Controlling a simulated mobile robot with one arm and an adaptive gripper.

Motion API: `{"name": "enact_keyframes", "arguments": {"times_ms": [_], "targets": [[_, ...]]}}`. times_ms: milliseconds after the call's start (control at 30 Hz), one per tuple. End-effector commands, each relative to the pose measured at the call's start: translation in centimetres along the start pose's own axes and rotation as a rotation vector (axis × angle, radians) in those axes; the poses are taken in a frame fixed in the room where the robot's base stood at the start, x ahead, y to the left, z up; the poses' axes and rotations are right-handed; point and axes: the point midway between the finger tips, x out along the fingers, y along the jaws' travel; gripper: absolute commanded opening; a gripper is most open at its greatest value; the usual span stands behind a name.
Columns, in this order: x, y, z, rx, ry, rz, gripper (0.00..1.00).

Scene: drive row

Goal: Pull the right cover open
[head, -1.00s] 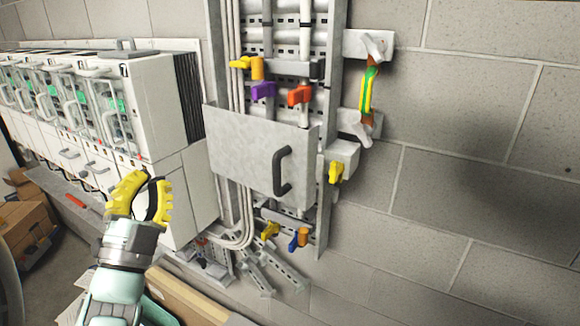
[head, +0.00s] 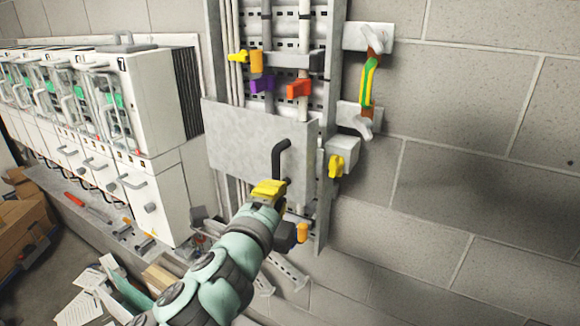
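A flat grey metal cover (head: 235,140) stands across the upright cable duct in the middle of the head view. A black bow handle (head: 279,158) is fixed near its right side. My gripper (head: 268,187), with yellow fingers, is in front of the cover's lower right part, at the handle's lower end. The fingers overlap the bottom of the handle, and I cannot tell whether they touch it. Their gap is hidden from this angle, so I cannot tell whether they are open or shut. The cover's lower right edge is partly hidden by the gripper.
Purple and orange levers (head: 299,89) stick out above the cover. A grey box with a yellow knob (head: 336,165) sits close to its right. White drive cabinets (head: 150,100) stand at left. Papers (head: 90,300) and cardboard boxes (head: 22,225) lie at lower left.

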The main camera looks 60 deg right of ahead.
Motion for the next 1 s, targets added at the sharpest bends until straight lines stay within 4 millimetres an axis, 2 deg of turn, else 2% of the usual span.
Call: {"name": "enact_keyframes", "arguments": {"times_ms": [533, 733, 800, 1000], "targets": [[4.9, 0.6, 0.0, 0.001, 0.001, -0.004, 0.0], [6.2, 0.4, 0.1, 0.002, -0.001, -0.006, 0.0], [6.8, -0.3, 0.0, -0.004, 0.001, 0.0, 0.0], [8.0, -0.2, 0.0, -0.004, -0.001, 0.001, 0.0]]}}
